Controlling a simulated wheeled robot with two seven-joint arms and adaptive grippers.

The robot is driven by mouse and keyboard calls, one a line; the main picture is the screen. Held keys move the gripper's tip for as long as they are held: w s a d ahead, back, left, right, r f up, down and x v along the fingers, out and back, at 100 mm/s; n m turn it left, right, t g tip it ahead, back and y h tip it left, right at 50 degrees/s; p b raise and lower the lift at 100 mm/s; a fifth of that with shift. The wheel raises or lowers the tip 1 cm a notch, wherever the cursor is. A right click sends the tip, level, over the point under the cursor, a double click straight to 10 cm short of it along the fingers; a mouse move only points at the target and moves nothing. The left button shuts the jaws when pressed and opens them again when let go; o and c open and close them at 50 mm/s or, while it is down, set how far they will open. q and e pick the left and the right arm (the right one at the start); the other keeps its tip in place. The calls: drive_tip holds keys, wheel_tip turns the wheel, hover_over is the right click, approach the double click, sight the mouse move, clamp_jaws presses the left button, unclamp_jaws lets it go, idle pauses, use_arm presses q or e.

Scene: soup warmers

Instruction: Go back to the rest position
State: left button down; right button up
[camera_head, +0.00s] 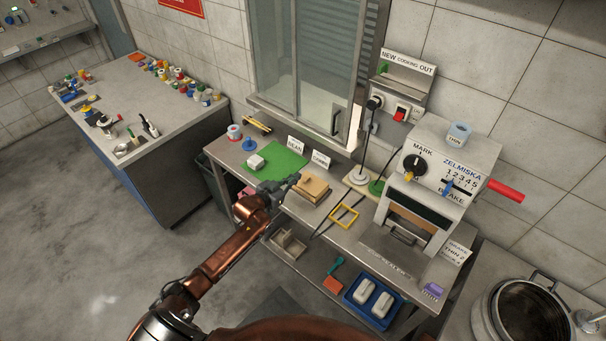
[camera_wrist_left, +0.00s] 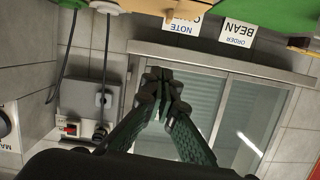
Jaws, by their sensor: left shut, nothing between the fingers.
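My left arm comes in from the lower left in the head view. Its gripper (camera_head: 284,186) hangs at the front of the steel work table (camera_head: 222,170), between the green mat (camera_head: 286,158) and the tan box (camera_head: 312,188). In the left wrist view the two green-padded fingers of the left gripper (camera_wrist_left: 165,78) meet at their tips, with nothing between them. Behind them the wrist view shows the sliding window (camera_wrist_left: 235,110). My right gripper is in neither view.
A grey machine (camera_head: 440,165) with a red handle stands at the table's right. A yellow frame (camera_head: 344,216) lies before it. A blue tray (camera_head: 371,303) with two white items sits on the lower shelf. A large pot (camera_head: 481,322) is at lower right. Open floor (camera_head: 90,240) lies left.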

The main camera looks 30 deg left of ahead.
use_arm(q)
drive_tip(key=shift+v, duration=2)
drive_tip(key=s+a+f+n+g+y+b, duration=0.1)
drive_tip(key=s+a+f, duration=0.15)
drive_tip(key=f, duration=0.55)
drive_tip(key=s+a+f+g+y, duration=0.1)
drive_tip(key=s+f, duration=0.2)
drive_tip(key=f, duration=0.5)
drive_tip(key=s+a+f+n+g+y+b, duration=0.1)
drive_tip(key=s+a+f, duration=0.15)
drive_tip(key=f, duration=0.55)
drive_tip(key=s+f+g+b, duration=0.2)
drive_tip(key=s+f+g, duration=0.2)
drive_tip(key=s+f, duration=1.3)
drive_tip(key=s+d+f+g, duration=0.2)
drive_tip(key=s+f, duration=0.6)
drive_tip(key=s, duration=0.4)
drive_tip(key=s+d+f+g+b, duration=0.1)
drive_tip(key=s+d+f, duration=0.4)
drive_tip(key=s, duration=0.8)
drive_tip(key=s+d+f+g+b, duration=0.1)
drive_tip(key=s+d+f+g, duration=0.2)
drive_tip(key=s+f, duration=0.8)
drive_tip(key=s+d, duration=0.1)
drive_tip(key=s, duration=0.1)
drive_tip(key=shift+s+d+f+g, duration=0.2)
drive_tip(key=shift+s+d+g, duration=0.05)
drive_tip(key=shift+g, duration=0.15)
drive_tip(key=shift+w, duration=0.1)
